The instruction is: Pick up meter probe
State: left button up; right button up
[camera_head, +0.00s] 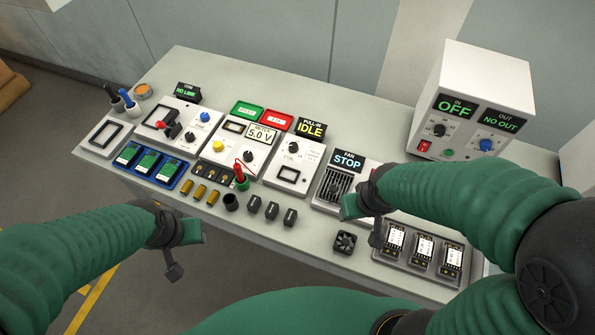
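The meter probe (239,171) is red and stands upright in a dark green holder (241,184) near the middle of the table. A thin red lead loops beside it from the meter module (228,151), whose display (261,134) reads 5.0 V. My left gripper (184,252) is open and empty in front of the table's front edge, below and left of the probe. My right gripper (364,221) is open, with nothing seen between its fingers. It is over the table in front of the fan station, to the right of the probe.
Brass cylinders (200,192), a black cup (231,202) and black blocks (271,210) lie near the probe. A blue tray (151,164) with green boards is left. A small fan (345,242) and a tray of meters (423,251) are right. A white power supply (479,95) stands behind.

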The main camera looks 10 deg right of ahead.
aim_at(237, 169)
jog(key=k+l+z, duration=0.1)
jog(key=l, duration=0.25)
jog(key=k+l+z, duration=0.1)
jog(key=l, duration=0.3)
jog(key=k+l+z, duration=0.1)
jog(key=l, duration=0.3)
jog(key=k, duration=0.05)
